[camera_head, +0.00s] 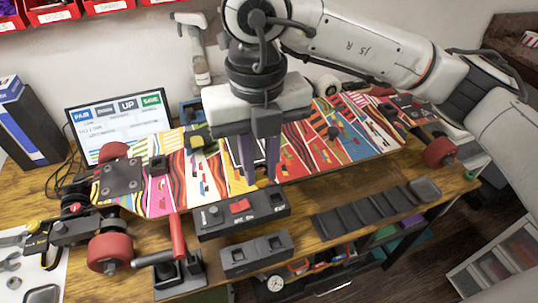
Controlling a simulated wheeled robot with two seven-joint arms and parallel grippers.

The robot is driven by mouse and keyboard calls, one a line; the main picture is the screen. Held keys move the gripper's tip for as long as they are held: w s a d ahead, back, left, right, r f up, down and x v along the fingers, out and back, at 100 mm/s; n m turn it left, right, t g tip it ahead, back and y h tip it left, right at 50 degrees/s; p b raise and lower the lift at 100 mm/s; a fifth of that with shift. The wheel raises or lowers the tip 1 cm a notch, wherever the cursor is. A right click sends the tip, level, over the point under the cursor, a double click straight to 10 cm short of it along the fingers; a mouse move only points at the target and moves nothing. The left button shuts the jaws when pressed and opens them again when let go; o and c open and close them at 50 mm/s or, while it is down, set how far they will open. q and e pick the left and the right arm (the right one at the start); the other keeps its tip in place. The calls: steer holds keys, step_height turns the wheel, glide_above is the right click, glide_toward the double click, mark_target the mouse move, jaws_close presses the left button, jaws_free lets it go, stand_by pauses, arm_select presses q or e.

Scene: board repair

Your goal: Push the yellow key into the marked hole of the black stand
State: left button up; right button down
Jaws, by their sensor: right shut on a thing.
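My right gripper (259,176) comes down from the top centre, in front of the skateboard. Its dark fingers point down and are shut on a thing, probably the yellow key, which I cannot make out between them. The fingertips are just above and behind a black stand (222,228) on the wooden bench. This stand has a round knob, a red switch (240,205) and a dark opening at its right end. A second black block (255,256) with recesses stands in front of it. I cannot tell which opening is the marked hole. My left gripper is out of view.
A patterned skateboard (165,185) with red wheels lies behind the stand. A black lever base with a red handle (178,238) stands at the left. A sectioned dark tray (365,211) lies to the right. A screen (118,122) stands behind.

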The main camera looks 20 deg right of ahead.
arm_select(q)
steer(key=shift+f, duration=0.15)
arm_select(e)
steer(key=s+a, duration=0.4)
steer(key=a, duration=0.2)
steer(key=shift+a, duration=0.15)
arm_select(q)
steer(key=shift+b, duration=0.3)
arm_select(e)
steer(key=shift+s+f, duration=0.1)
